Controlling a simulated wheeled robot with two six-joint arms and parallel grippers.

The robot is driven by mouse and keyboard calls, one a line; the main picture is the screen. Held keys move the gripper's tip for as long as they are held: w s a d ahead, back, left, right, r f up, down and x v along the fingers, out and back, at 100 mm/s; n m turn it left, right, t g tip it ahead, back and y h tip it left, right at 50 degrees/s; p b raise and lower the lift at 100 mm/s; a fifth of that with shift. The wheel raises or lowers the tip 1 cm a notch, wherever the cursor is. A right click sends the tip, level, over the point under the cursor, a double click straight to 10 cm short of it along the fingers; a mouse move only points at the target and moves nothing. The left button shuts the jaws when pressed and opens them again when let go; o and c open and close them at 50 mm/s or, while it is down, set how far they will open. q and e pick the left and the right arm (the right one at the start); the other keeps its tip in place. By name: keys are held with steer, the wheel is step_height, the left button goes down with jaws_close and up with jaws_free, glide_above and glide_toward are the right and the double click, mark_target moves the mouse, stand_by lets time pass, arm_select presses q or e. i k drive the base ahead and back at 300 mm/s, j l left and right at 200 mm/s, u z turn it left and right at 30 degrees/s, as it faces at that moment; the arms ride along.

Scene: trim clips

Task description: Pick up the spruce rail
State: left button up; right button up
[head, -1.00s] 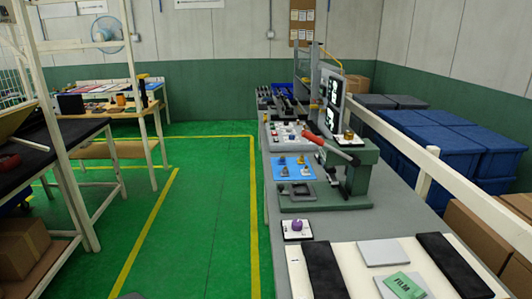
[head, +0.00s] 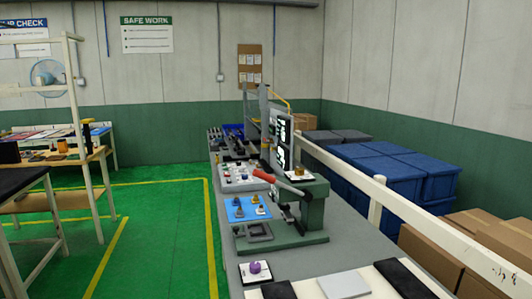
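I cannot pick out the spruce rail with certainty in the head view. A long pale rail (head: 400,225) runs along the right side of the grey workbench (head: 195,215), on a post, but I cannot tell whether it is the task's rail or part of the fixed frame. Neither of my grippers shows in this view.
A green press with a red handle (head: 298,215) stands on the bench, beside a blue mat (head: 234,214) with small parts. A purple knob on a plate (head: 255,268) is nearer. Blue bins (head: 385,180) and cardboard boxes (head: 440,255) stand at right.

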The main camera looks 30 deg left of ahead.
mark_target(236, 142)
steer(key=u, duration=1.3)
steer(key=i+j, duration=0.15)
steer(key=j, duration=0.2)
steer(key=i+j+u, duration=0.15)
steer(key=j, duration=0.2)
steer(key=i+j, duration=0.4)
steer(key=i, duration=0.15)
steer(key=i+j+u, duration=0.1)
steer(key=i+j, duration=0.25)
steer(key=i, duration=0.15)
steer(key=i+j+u, duration=0.1)
steer(key=i+j, duration=0.25)
steer(key=i, duration=0.2)
steer(key=i+z, duration=0.1)
steer(key=i, duration=1.6)
steer(key=i+j+z, duration=0.1)
steer(key=i+z, duration=0.2)
steer(key=i, duration=0.25)
steer(key=i+j+z, duration=0.35)
steer(key=i, duration=0.15)
steer(key=i+j+z, duration=0.3)
steer(key=i, duration=0.2)
